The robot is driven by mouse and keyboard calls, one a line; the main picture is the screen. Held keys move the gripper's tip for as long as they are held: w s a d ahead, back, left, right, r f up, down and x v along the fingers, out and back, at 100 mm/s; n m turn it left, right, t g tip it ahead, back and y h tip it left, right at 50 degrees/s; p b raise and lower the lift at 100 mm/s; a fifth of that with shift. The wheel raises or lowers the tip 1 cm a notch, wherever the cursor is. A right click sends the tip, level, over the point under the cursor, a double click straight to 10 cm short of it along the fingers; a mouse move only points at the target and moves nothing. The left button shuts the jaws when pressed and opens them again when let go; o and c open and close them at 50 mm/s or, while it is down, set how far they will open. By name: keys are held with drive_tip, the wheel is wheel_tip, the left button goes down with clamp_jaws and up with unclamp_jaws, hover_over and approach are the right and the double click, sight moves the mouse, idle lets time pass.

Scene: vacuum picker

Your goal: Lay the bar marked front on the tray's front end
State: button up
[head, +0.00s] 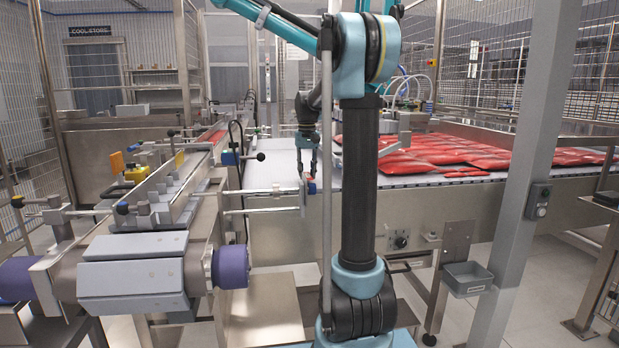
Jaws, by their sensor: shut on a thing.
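My gripper (306,172) points down beside the near edge of the white conveyor, left of my arm's dark column. It is shut on a small bar (303,197), seen as a thin pale upright piece with bits of blue and red near its top. The bar is too small for me to read a mark on it. A long metal tray-like channel (150,212) with raised sides lies on the machine at the left, apart from the gripper. I cannot tell whether it is the task's tray.
Red packs (440,155) lie on the wide conveyor (268,170) at the right. A grey slatted cover (135,270) and purple rollers (230,267) stand at the front left. A grey post (520,170) and a small grey bin (467,280) are at the right.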

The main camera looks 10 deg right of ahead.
drive_tip(key=shift+f, duration=0.8)
drive_tip(key=o, duration=1)
drive_tip(key=shift+f, duration=0.1)
wheel_tip(320, 180, up, 12)
drive_tip(key=shift+f, duration=0.15)
drive_tip(key=shift+o, duration=0.4)
drive_tip(key=r, duration=0.2)
drive_tip(key=w+r, duration=0.1)
drive_tip(key=r, duration=0.2)
drive_tip(key=shift+d+r, duration=0.1)
drive_tip(key=shift+r, duration=0.1)
hover_over(307, 173)
drive_tip(key=f, duration=1.1)
drive_tip(key=shift+s+f, duration=0.15)
drive_tip(key=shift+s, duration=0.1)
drive_tip(key=shift+s+f, duration=0.15)
drive_tip(key=shift+f, duration=2.75)
